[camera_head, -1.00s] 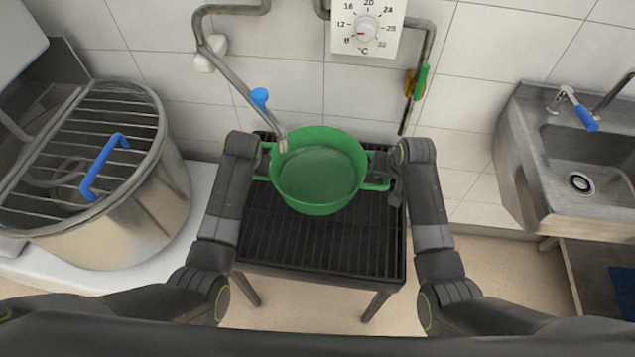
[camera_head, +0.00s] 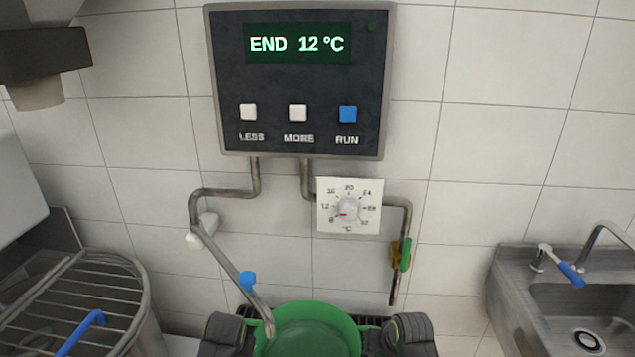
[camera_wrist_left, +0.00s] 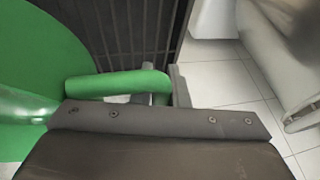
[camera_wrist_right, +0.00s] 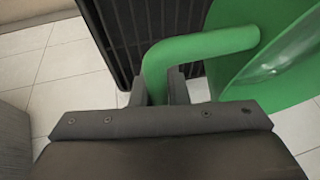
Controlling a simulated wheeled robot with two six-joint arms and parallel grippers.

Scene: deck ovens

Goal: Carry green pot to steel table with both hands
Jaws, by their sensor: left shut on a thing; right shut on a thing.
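The green pot (camera_head: 318,312) shows at the bottom edge of the head view, its lower part cut off. Its inside looks glossy, as if holding clear liquid. My left gripper (camera_wrist_left: 172,88) is shut on one green side handle (camera_wrist_left: 115,83). My right gripper (camera_wrist_right: 158,90) is shut on the opposite handle (camera_wrist_right: 205,43). In the head view both grippers are hidden below the wrists. The black slatted stand (camera_wrist_left: 120,35) lies under the pot; whether they touch I cannot tell. I cannot make out a steel table.
A bent pipe spout (camera_head: 240,283) with a blue lever reaches over the pot's left rim. A panel (camera_head: 298,80) reading "END 12 °C" and a white dial (camera_head: 348,205) are on the wall.

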